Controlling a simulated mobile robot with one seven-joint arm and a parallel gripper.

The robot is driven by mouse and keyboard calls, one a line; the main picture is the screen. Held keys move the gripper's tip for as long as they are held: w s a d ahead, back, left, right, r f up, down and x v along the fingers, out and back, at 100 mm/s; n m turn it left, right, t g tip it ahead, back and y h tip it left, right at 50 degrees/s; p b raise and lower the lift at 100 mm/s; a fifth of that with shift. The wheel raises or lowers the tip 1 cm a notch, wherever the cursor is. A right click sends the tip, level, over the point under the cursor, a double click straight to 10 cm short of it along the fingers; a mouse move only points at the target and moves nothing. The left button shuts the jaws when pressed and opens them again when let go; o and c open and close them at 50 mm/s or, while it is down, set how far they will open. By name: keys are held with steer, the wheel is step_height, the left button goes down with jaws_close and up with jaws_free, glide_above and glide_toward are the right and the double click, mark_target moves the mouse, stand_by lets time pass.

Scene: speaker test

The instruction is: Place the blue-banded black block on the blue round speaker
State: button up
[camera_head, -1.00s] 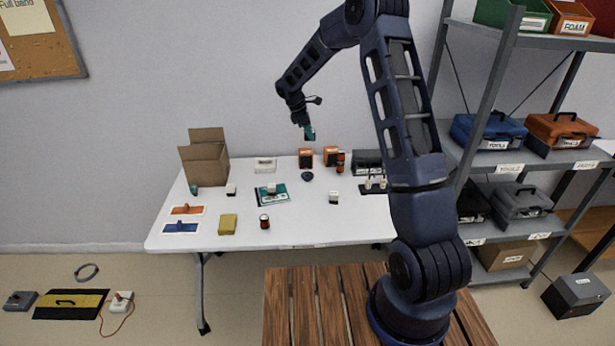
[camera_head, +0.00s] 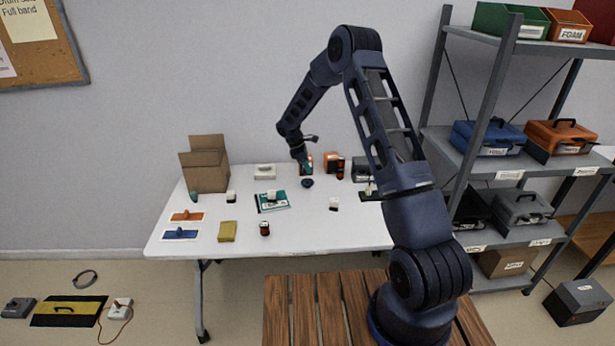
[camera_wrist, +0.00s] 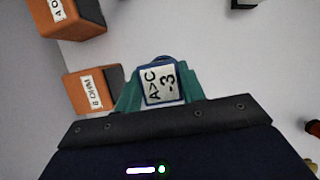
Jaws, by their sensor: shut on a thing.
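My gripper (camera_head: 304,168) is low over the back of the white table, with its teal fingers pointing down. In the wrist view its fingers (camera_wrist: 158,95) are shut on a block (camera_wrist: 163,86) with a blue edge and a white top label reading "A>C -3". The block's sides are hidden there, and in the head view I cannot make it out clearly. The small dark blue round speaker (camera_head: 307,183) lies on the table just below my fingertips in the head view.
Orange speaker boxes (camera_wrist: 92,92) stand close beside my gripper; one shows in the head view (camera_head: 331,160). A dark red-topped jar (camera_head: 340,168) is to their right. Small white-and-black blocks (camera_head: 333,203), a teal booklet (camera_head: 273,207) and a cardboard box (camera_head: 205,172) share the table (camera_head: 300,235).

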mark_target(307, 181)
steer(key=shift+f, duration=2.7)
steer(key=shift+f, duration=0.1)
steer(key=o, duration=1)
steer(key=shift+c, duration=0.2)
